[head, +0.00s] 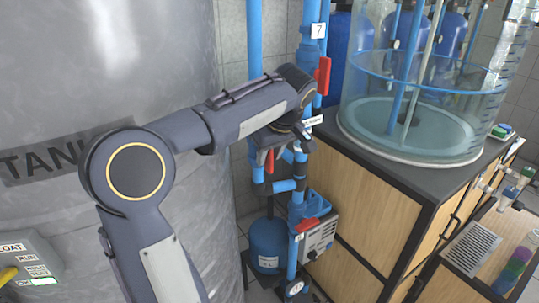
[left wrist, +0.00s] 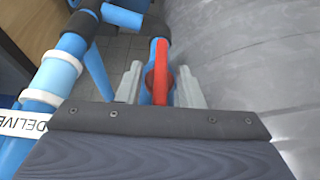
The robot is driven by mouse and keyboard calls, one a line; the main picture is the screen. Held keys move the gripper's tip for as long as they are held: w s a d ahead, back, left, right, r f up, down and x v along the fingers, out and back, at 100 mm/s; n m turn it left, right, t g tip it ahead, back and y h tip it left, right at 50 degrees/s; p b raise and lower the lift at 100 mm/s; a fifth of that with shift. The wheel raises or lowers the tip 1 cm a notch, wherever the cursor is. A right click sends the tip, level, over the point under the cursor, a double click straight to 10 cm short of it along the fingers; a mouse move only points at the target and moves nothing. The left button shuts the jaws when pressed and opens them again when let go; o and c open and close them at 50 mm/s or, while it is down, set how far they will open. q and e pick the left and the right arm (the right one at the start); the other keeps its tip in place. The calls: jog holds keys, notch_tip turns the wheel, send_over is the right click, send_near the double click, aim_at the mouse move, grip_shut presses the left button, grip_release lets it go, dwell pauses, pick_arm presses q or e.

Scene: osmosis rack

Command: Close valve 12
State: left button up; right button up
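My left gripper (head: 268,158) points down at the blue pipework beside the grey tank. In the left wrist view its two fingers (left wrist: 160,88) are apart, one on each side of a red valve handle (left wrist: 160,72). Narrow gaps show between handle and fingers, so it does not look gripped. In the head view, a bit of this red handle (head: 269,161) shows below the wrist; the rest is hidden by my arm. No tag reading 12 is legible, so I cannot tell whether this is valve 12. My right gripper is out of view.
Another red handle (head: 323,76) sits by a tag reading 7 (head: 318,31). A lower red handle (head: 305,226) is near a pump box (head: 318,238). The grey tank (head: 60,90) is close on the left. A wooden cabinet (head: 350,220) bears a clear cylinder (head: 425,100).

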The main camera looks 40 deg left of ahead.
pick_arm(q)
jog(key=shift+a+f, duration=0.1)
jog(key=shift+f, duration=0.25)
grip_shut()
jog(key=shift+r+p, duration=0.15)
jog(key=shift+p, duration=0.2)
jog(key=g+p, duration=0.1)
jog(key=p, duration=0.1)
jog(key=g+y+p, duration=0.1)
jog(key=p, duration=0.1)
jog(key=m+g+p, duration=0.1)
jog(key=g+p, duration=0.1)
jog(key=p, duration=0.1)
jog(key=shift+w+r+y, duration=0.15)
jog(key=shift+w+y, duration=0.1)
jog(key=shift+y, duration=0.05)
jog(key=shift+g+p, duration=0.35)
jog(key=shift+g, duration=0.05)
jog(key=shift+f, duration=0.3)
